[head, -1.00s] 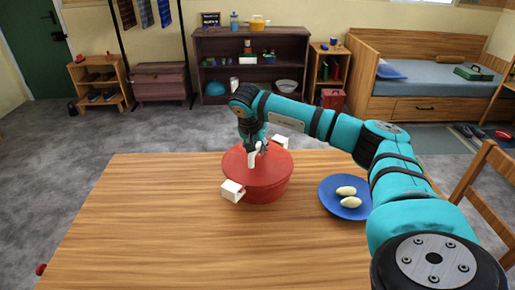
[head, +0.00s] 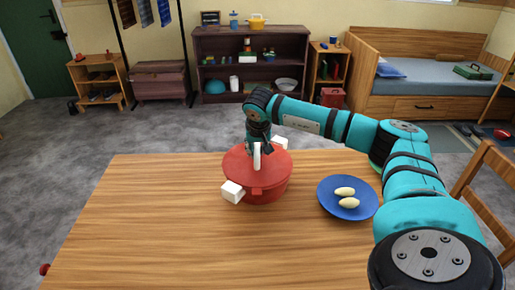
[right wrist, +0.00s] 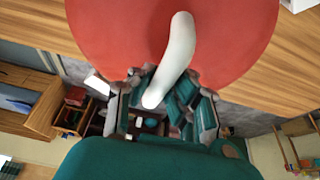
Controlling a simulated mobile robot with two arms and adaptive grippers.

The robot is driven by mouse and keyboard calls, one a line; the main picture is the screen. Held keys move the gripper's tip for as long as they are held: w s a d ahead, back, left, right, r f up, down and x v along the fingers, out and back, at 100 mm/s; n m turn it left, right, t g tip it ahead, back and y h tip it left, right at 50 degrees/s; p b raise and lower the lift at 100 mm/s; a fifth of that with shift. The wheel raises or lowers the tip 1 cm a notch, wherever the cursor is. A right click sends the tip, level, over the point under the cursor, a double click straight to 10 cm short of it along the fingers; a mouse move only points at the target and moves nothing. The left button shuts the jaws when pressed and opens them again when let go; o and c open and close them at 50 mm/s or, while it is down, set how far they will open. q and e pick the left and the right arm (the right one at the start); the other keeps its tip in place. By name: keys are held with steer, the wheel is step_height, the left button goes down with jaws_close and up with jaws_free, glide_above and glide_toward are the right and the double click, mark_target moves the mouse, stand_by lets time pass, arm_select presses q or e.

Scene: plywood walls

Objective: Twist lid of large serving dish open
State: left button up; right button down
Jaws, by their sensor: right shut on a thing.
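The large serving dish (head: 270,194) is red with white block handles on its sides and stands on the wooden table. Its red lid (head: 240,165) sits on top and carries a curved white handle (head: 257,160). My right gripper (head: 262,148) is over the back half of the lid, shut on the white handle. In the right wrist view, the handle (right wrist: 178,50) runs between the fingers (right wrist: 165,104), with the red lid (right wrist: 105,35) behind it. My left gripper is not in view.
A blue plate (head: 330,207) with two pale oval pieces stands right of the dish, below my right arm. The wooden table (head: 150,220) is clear to the left and front. A wooden chair (head: 485,185) stands at the right edge.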

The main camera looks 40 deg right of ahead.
steer(key=shift+n, duration=0.5)
steer(key=shift+n, duration=0.3)
steer(key=c, duration=1.3)
jaws_free()
steer(key=shift+o, duration=0.2)
